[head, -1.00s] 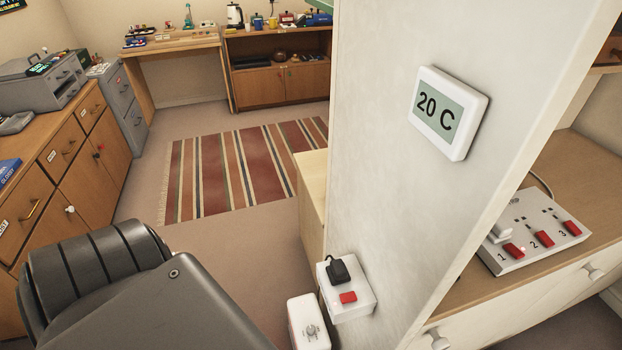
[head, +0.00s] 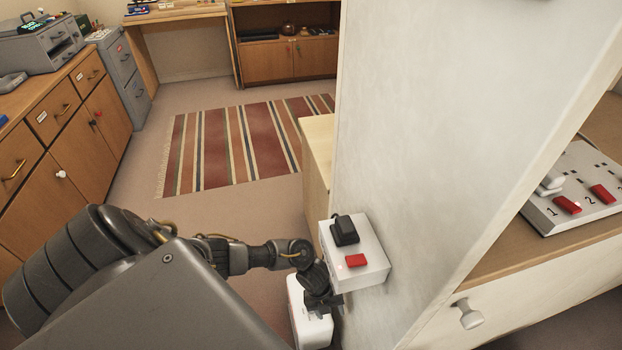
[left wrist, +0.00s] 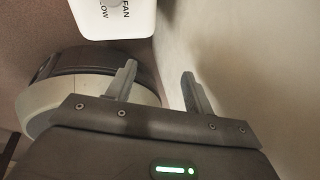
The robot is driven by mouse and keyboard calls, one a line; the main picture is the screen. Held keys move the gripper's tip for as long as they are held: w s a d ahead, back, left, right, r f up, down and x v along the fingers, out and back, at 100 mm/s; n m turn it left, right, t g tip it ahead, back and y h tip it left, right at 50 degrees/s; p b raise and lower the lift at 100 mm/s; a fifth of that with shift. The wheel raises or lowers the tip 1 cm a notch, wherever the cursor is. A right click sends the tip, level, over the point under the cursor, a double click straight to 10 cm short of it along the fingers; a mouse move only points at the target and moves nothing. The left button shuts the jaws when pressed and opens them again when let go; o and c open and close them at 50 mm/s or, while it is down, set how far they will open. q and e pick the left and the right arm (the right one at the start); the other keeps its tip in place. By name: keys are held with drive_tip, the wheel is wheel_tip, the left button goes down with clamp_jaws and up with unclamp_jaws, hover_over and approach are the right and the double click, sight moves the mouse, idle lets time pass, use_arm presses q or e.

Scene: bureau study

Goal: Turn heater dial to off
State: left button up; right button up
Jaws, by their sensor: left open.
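The heater (head: 312,330) is a small white box low beside the wall panel, under the socket box. In the left wrist view the heater's white face (left wrist: 100,22) shows at the top, with the words FAN and LOW. A grey piece of the dial (left wrist: 115,3) is cut off by the top edge there. In the head view my left gripper (head: 325,300) is in front of the heater and hides the dial. In the left wrist view my left gripper (left wrist: 158,82) is open and empty, its fingers apart from the heater. My right gripper is not in view.
A white socket box (head: 358,264) with a black plug (head: 344,230) and red switch juts from the wall panel (head: 430,130) just above my left gripper. A numbered switch panel (head: 580,200) sits on a shelf at the right. The striped rug (head: 240,145) is clear.

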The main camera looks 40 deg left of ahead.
use_arm(q)
drive_tip(key=a+r+m+y+b, duration=0.2)
drive_tip(key=a+m+y+b, duration=0.15)
drive_tip(key=a+m, duration=0.55)
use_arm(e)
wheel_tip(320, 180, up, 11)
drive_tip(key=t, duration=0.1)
use_arm(q)
drive_tip(key=shift+m+g, duration=0.4)
drive_tip(key=shift+m, duration=0.3)
drive_tip(key=f+b, duration=0.1)
drive_tip(key=f, duration=0.1)
drive_tip(key=d+f+b, duration=0.1)
drive_tip(key=f+b, duration=0.1)
drive_tip(key=f, duration=0.1)
drive_tip(key=shift+s+d+f, duration=0.15)
drive_tip(key=shift+f, duration=0.05)
wheel_tip(320, 180, down, 4)
drive_tip(key=shift+f+b, duration=0.15)
drive_tip(key=shift+b, duration=0.9)
drive_tip(key=shift+f, duration=0.25)
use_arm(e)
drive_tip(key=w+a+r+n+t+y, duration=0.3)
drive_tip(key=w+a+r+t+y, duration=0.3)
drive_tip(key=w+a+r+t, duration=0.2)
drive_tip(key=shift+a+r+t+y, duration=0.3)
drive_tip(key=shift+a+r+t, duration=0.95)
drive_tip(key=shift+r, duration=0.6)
